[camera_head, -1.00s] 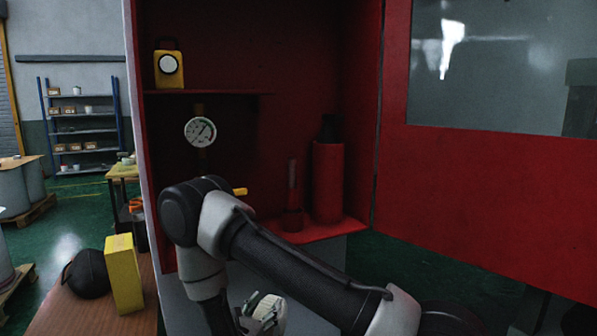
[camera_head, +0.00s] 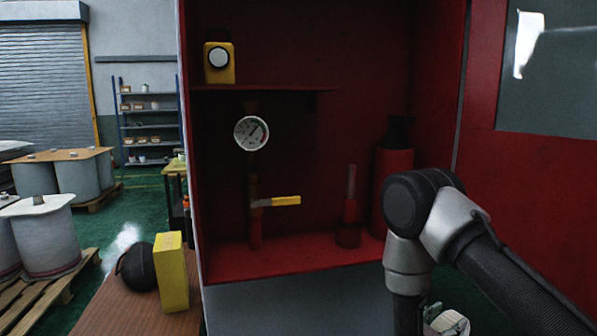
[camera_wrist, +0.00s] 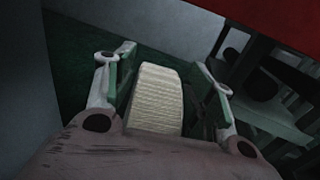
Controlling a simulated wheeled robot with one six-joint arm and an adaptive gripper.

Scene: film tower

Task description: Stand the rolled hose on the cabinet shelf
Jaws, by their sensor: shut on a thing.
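The rolled hose (camera_wrist: 157,98) is a thick cream-white ribbed roll. My gripper (camera_wrist: 169,58) is shut on it, with one finger on each side in the wrist view. In the head view the hose (camera_head: 449,322) shows only partly at the bottom edge, below the level of the cabinet floor and right of centre. The red cabinet stands open. Its short upper shelf (camera_head: 290,88) carries a yellow lamp (camera_head: 220,62) at the left. The cabinet floor (camera_head: 285,262) has bare room at its front left and middle.
A gauge (camera_head: 251,133) and a pipe with a yellow valve handle (camera_head: 286,200) stand inside at the left. A nozzle (camera_head: 349,220) and a red cylinder (camera_head: 392,175) stand at the right. A red door (camera_head: 530,190) is at the right. A yellow box (camera_head: 171,270) stands on a bench.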

